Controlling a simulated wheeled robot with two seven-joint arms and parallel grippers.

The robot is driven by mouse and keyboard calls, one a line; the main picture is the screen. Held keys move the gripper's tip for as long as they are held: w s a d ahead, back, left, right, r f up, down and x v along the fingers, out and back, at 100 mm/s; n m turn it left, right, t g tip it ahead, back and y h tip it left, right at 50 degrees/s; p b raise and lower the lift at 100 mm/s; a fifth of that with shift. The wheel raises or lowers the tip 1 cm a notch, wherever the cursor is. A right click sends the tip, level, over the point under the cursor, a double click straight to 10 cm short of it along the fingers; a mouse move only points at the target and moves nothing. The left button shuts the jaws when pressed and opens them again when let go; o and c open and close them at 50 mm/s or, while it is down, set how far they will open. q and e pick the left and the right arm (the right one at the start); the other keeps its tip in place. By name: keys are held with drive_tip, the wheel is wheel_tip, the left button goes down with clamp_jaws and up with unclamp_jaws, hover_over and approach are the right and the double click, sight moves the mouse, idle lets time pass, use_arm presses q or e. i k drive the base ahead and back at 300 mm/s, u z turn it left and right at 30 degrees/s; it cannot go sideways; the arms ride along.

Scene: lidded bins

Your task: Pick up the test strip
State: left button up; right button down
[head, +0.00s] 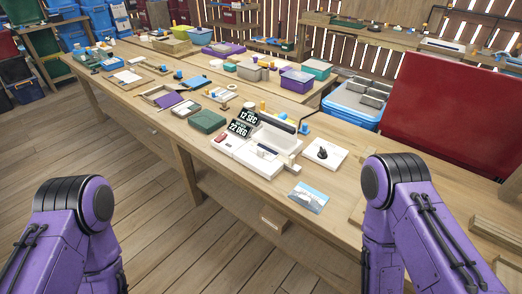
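I cannot make out a test strip for certain; it may be too small to tell or hidden. On the long wooden table (345,200) stands a white box-like device (243,160) with two black displays (240,123) reading "12 SEC" and "22 DEG". A small red item (221,137) lies on its left part. A white square plate (323,154) with a small black object sits to its right. Only the purple links of my two arms show, at the lower left and lower right. Both grippers are out of view.
A green box (207,121) stands left of the device. A picture card (308,197) lies near the table's front edge. A large red panel (450,110) stands at the right, beside a blue bin (350,105). The table's front right is mostly clear.

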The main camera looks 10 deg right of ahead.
sight(269, 154)
drive_tip(key=u, duration=1.7)
drive_tip(key=i, duration=1.3)
drive_tip(key=z, duration=2.25)
